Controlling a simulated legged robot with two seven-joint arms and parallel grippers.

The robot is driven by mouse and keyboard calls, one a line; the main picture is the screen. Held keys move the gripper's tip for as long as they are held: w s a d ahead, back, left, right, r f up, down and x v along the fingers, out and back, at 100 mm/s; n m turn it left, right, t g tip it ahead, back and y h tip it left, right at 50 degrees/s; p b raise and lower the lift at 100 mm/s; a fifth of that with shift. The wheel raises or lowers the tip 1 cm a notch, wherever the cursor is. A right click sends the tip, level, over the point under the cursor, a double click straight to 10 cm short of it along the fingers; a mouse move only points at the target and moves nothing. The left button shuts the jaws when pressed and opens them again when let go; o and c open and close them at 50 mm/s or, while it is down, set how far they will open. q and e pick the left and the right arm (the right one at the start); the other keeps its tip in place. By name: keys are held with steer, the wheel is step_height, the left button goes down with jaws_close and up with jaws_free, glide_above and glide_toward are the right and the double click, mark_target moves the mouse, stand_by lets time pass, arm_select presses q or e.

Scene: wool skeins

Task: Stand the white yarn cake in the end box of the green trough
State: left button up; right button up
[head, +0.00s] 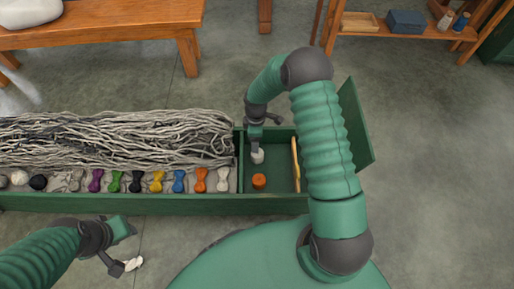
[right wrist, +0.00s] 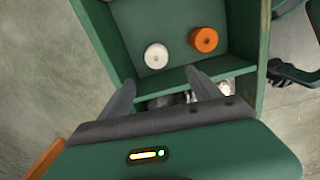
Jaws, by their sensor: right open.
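The white yarn cake (head: 258,156) is in the end box of the green trough (head: 275,203). My right gripper (head: 262,134) is above the box, close to the cake. In the right wrist view its fingers (right wrist: 160,82) are spread, with nothing between them and the cake beyond their tips. My left gripper (head: 125,248) is open at the lower left, outside the trough.
An orange yarn cake (head: 259,181) sits near the white one. A wooden rod (head: 295,165) lies at the box's right side. Grey yarn strands (head: 120,138) and a row of coloured skeins fill the trough's left part. A small white item (head: 133,264) is by my left gripper.

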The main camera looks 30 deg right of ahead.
steer(key=s+a+r+m+t, duration=0.1)
steer(key=s+a+r+m, duration=0.4)
steer(key=s+r, duration=0.3)
steer(key=s+a+r+m+t, duration=0.1)
steer(key=s+a+r+m, duration=0.4)
steer(key=s+r, duration=0.3)
step_height(320, 180, up, 3)
steer(key=shift+r+m, duration=0.1)
steer(key=shift+m, duration=0.3)
steer(key=shift+a, duration=0.1)
